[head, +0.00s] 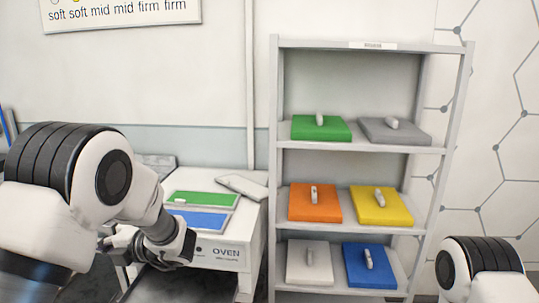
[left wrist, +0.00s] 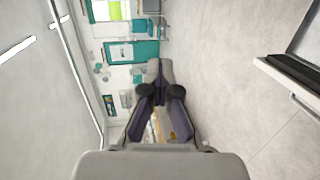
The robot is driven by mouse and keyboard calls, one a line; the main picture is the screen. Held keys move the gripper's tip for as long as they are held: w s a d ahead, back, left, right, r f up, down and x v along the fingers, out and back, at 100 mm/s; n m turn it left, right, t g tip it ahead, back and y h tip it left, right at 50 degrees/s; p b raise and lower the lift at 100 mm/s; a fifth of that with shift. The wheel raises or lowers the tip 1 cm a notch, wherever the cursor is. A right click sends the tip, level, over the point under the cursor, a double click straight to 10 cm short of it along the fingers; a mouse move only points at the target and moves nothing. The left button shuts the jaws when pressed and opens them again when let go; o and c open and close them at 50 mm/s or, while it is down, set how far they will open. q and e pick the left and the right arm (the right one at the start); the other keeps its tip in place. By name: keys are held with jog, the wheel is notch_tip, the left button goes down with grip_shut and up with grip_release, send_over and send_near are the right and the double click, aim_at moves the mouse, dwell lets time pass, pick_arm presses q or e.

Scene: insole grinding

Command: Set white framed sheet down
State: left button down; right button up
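A white, flat, panel-like piece (head: 242,186) lies askew on the right rear of the oven top; it may be the white framed sheet, but its frame is hard to make out. A green framed sheet (head: 208,200) and a blue framed sheet (head: 207,221) lie side by side on the oven top, left of it. My left gripper (head: 118,246) is low at the left of the oven, partly hidden by my arm. In the left wrist view its fingertips (left wrist: 160,68) are together, with no sheet visible between them. My right gripper is out of view; only part of my right arm shows.
The white oven (head: 222,256) stands left of a grey shelf rack (head: 275,150). The rack holds green, grey, orange, yellow, white (head: 300,268) and blue blocks with handles. A sign (head: 120,14) hangs on the wall. In the left wrist view, open floor (left wrist: 235,90) shows at right.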

pick_arm(q)
jog(key=d+f+m+t+h+b, duration=0.6)
jog(key=d+f+m+t+h, duration=0.8)
jog(key=d+f, duration=0.8)
jog(key=f+m+h, duration=0.1)
jog(key=m, duration=0.1)
jog(key=shift+s+d+f+m+h, duration=0.25)
jog(key=shift+s+d+m+h, duration=0.05)
jog(key=shift+s+d+m, duration=0.1)
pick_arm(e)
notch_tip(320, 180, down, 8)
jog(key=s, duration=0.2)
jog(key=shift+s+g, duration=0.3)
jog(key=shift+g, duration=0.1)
